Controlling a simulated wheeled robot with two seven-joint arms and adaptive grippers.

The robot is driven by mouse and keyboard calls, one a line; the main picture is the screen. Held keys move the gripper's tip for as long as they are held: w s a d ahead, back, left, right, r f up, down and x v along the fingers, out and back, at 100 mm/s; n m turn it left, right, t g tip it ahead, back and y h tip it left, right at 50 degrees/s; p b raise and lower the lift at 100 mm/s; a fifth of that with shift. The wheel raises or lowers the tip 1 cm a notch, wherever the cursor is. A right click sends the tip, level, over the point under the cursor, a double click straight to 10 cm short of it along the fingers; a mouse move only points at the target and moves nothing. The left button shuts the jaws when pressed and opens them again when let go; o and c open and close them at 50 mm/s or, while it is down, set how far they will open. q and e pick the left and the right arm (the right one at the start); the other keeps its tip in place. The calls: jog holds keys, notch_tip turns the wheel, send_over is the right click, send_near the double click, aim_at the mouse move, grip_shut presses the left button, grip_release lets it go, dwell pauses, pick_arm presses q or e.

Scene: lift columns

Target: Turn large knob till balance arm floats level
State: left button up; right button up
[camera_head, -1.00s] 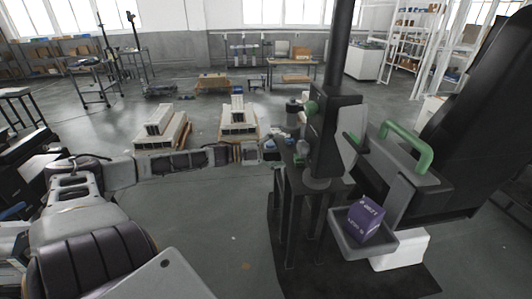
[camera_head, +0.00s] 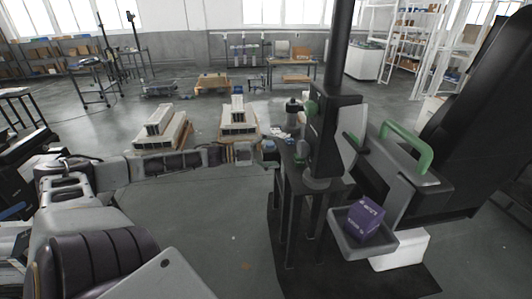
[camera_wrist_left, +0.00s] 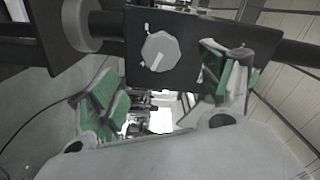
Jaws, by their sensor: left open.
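The large grey knob (camera_wrist_left: 160,51) with a pale pointer line sits on a dark plate in the left wrist view.
The column stands on a dark stand (camera_head: 289,225) over a black floor plate. Two stacks of pale blocks (camera_head: 162,131) (camera_head: 238,121) lie behind my left arm. The floor left of the stand is clear.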

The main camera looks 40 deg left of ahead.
pick_arm(q)
jog(key=shift+v, duration=1.2)
jog(key=shift+a, duration=0.1)
